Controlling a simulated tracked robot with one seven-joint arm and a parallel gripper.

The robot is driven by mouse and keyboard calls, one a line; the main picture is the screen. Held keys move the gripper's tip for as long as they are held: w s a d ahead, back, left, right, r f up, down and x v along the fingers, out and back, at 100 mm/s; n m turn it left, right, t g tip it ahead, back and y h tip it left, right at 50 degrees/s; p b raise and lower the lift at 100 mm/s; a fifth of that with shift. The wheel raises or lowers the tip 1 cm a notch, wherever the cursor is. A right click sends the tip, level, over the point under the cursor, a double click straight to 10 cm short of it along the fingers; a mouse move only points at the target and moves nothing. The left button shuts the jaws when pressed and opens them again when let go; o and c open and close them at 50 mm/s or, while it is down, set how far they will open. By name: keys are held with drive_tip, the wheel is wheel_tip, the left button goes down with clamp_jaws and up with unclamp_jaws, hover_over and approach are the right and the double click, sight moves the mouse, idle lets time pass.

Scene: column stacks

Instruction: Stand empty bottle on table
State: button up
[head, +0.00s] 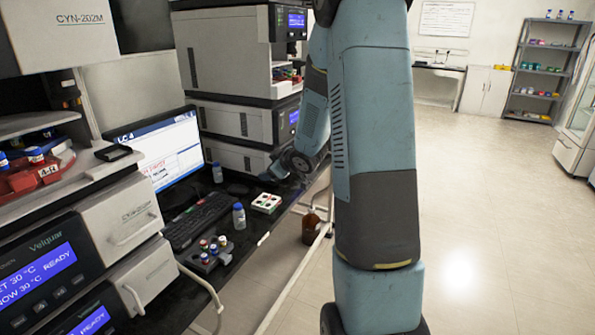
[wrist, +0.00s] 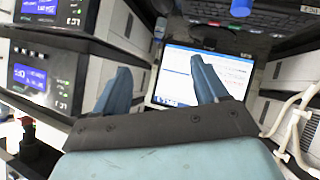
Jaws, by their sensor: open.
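A small bottle with a blue cap (head: 239,217) stands upright on the black bench right of the keyboard. A similar bottle (head: 217,173) stands farther back by the monitor. A brown bottle (head: 309,228) stands on the floor beside the bench. I cannot tell which bottle is empty. In the wrist view my gripper (wrist: 160,68) is open, its two blue fingers wide apart with nothing between them. The monitor shows behind them. A blue cap (wrist: 240,8) is cut off at that view's top edge. In the head view the gripper's fingers are hard to make out near the bench's far end.
The bench holds a keyboard (head: 198,219), a monitor (head: 162,152), a dark rack of small capped vials (head: 207,252) and a white tray (head: 266,203). Instruments stand at left and behind. Open floor (head: 480,220) lies to the right.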

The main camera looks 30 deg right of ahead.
drive_tip(key=s+a+r+m+g+h, duration=0.2)
drive_tip(key=s+r+m+h, duration=0.3)
drive_tip(key=s+r, duration=0.95)
drive_tip(key=s+a+r+m+g+y, duration=0.1)
drive_tip(key=s+a, duration=0.3)
drive_tip(key=s, duration=0.7)
drive_tip(key=s+a+r+m+g+y, duration=0.1)
drive_tip(key=s+a+r+g, duration=0.1)
drive_tip(key=s, duration=1)
drive_tip(key=shift+a+r+m+g, duration=0.4)
drive_tip(key=shift+a+r, duration=0.25)
drive_tip(key=shift+a, duration=0.25)
